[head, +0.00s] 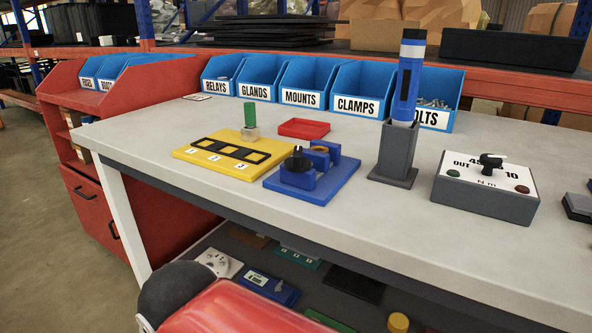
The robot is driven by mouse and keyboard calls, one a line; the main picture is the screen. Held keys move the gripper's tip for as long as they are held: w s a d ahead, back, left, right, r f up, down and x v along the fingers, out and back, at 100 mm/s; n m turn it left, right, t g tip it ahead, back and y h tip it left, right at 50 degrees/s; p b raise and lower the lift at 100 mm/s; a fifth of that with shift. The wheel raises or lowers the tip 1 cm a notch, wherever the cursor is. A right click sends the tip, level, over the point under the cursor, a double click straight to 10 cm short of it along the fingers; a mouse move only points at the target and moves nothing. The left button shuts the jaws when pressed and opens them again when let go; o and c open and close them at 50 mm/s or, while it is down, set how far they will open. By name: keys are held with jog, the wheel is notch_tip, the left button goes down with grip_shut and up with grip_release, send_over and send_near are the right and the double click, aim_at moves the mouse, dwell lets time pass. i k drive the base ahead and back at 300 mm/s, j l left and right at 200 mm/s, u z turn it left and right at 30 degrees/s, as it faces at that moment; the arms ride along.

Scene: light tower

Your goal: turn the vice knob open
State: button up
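The vice (342,176) is a blue block with upright jaws on a flat blue base, on the grey-white workbench. A round black knob (297,160) sits at its left front, with a small pointer or stem on top. An orange-tan round piece (318,150) shows at the back between the blue jaws; I cannot tell if it is clamped or how wide the jaw gap is. My gripper is not in view. A red rounded link and a dark grey joint at the bottom left seem to be mine, below the bench edge and well apart from the vice.
A yellow plate (196,155) with numbered slots and a green-topped peg (250,118) is left of the vice. A red tray (304,128) lies behind. A tall grey holder (394,152) with a blue cylinder (408,85) and a grey dial box (486,191) stand right. Blue bins (361,88) line the back.

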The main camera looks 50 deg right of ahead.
aim_at(297, 164)
jog(key=k+j+z, duration=0.15)
jog(key=j+z, duration=0.15)
jog(key=z, duration=0.15)
jog(key=k+j+z, duration=0.2)
jog(key=z, duration=0.2)
jog(key=i+l+z, duration=0.15)
jog(key=z, duration=0.35)
jog(key=i+z, duration=0.35)
jog(key=z, duration=0.15)
